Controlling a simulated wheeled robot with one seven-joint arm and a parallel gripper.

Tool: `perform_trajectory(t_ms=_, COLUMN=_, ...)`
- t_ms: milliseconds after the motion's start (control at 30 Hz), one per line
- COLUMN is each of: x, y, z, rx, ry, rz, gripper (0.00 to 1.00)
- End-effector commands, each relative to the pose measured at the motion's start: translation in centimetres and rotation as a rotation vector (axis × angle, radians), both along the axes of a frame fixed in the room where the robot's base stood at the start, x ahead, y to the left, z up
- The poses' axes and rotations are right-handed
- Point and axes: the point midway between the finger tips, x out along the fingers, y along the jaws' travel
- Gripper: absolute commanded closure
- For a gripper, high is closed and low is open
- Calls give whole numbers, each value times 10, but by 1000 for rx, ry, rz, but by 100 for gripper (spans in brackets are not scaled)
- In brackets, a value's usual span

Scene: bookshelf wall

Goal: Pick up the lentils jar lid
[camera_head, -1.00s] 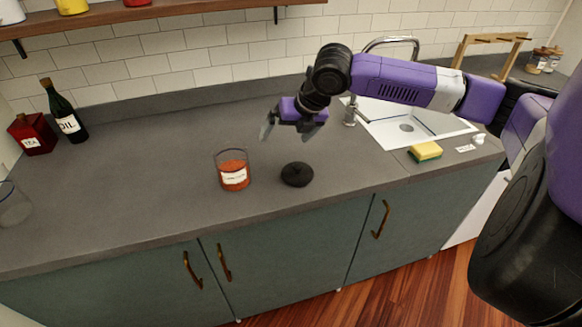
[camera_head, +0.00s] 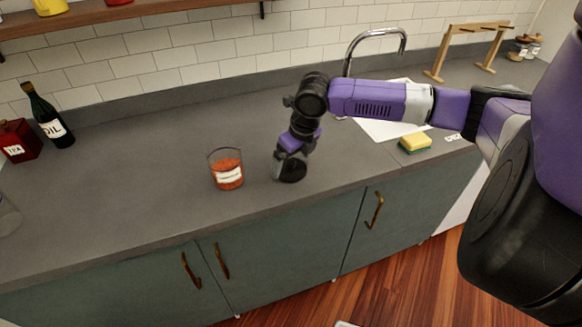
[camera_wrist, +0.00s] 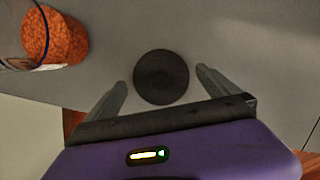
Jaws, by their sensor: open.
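The lid (camera_head: 291,172) is a round black disc with a raised middle, lying on the grey counter. In the wrist view the lid (camera_wrist: 161,77) lies just ahead of and between the fingertips. My gripper (camera_head: 289,165) reaches down over the lid and partly hides it in the head view. In the wrist view my gripper (camera_wrist: 160,80) is open, with one finger on each side of the lid and a gap showing on both sides. The lentils jar (camera_head: 227,170), glass with orange contents and a white label, stands uncovered to the left; it also shows in the wrist view (camera_wrist: 60,38).
The counter (camera_head: 150,200) is clear around the jar. An oil bottle (camera_head: 48,117) and a red tea tin (camera_head: 20,141) stand at the back left. A yellow sponge (camera_head: 415,143) lies right, near the sink (camera_head: 385,128). The counter's front edge is close to the lid.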

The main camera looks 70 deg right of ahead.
Motion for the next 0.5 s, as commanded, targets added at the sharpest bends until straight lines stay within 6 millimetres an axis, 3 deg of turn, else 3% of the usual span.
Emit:
perform_trajectory(t_ms=133, x=4, y=-2, z=-14, rx=0, ry=0, rz=-2, gripper=0)
perform_trajectory(t_ms=400, x=4, y=-2, z=-17, rx=0, ry=-1, rz=-1, gripper=0)
perform_trajectory(t_ms=500, x=4, y=-2, z=-16, rx=0, ry=-1, rz=-1, gripper=20)
